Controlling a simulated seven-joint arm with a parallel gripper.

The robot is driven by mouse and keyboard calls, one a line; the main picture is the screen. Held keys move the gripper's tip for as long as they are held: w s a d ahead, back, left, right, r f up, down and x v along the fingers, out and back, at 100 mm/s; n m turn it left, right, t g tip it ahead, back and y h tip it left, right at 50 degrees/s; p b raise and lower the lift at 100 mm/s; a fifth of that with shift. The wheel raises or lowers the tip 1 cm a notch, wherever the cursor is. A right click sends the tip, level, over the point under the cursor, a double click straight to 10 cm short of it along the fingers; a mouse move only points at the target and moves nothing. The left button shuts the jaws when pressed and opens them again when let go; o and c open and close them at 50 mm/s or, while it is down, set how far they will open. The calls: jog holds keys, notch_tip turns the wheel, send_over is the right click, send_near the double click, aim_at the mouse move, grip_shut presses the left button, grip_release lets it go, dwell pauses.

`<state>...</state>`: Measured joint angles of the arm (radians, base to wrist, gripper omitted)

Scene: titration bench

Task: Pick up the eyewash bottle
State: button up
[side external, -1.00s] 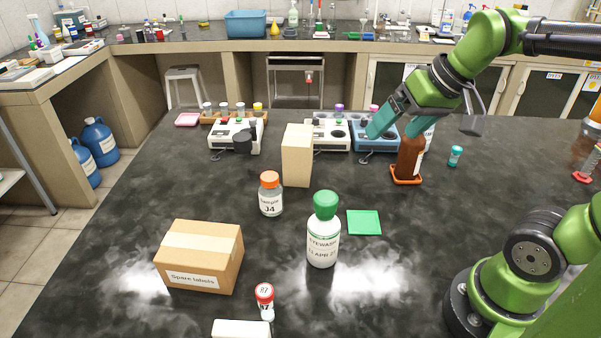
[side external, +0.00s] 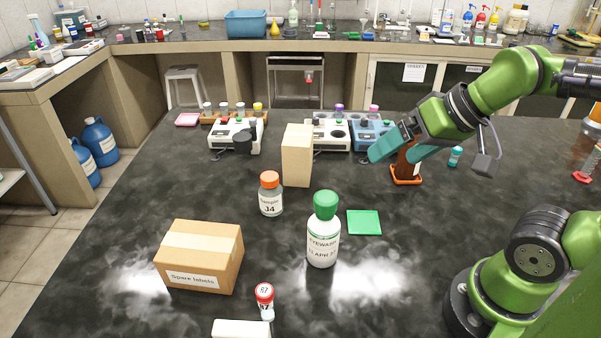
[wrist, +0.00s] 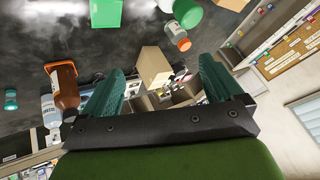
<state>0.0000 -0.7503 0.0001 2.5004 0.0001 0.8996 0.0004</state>
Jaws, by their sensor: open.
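The eyewash bottle (side external: 322,243) is white with a green cap and a printed label. It stands upright at the front middle of the dark bench in the side view. In the wrist view its green cap (wrist: 187,13) shows at the top edge, with the body partly cut off. My gripper (side external: 390,158) is open and empty, above the bench behind and right of the bottle, well apart from it. Its teal fingers (wrist: 158,80) are spread in the wrist view, with nothing held between them.
A green square (side external: 364,222) lies right of the bottle. The sample jar (side external: 270,196) and a spare labels box (side external: 200,262) stand left. A brown bottle (side external: 405,168) is partly hidden by my gripper. A red-capped vial (side external: 265,301) stands in front.

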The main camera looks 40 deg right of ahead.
jog(key=shift+o, duration=0.3)
jog(key=r+n+g+h, duration=0.2)
jog(key=n+g, duration=0.5)
jog(key=n, duration=0.1)
send_over(325, 214)
jog(key=shift+m, duration=0.3)
jog(key=f, duration=0.7)
jog(key=w+d+f, duration=0.1)
jog(key=f, duration=0.2)
jog(key=shift+f, duration=0.35)
jog(key=shift+w+d+f, duration=0.1)
jog(key=shift+d+f, duration=0.05)
jog(key=shift+f, duration=1.3)
jog(key=shift+w+d+f, duration=0.1)
jog(key=shift+d+f, duration=0.05)
jog(key=shift+f, duration=1.25)
grip_shut()
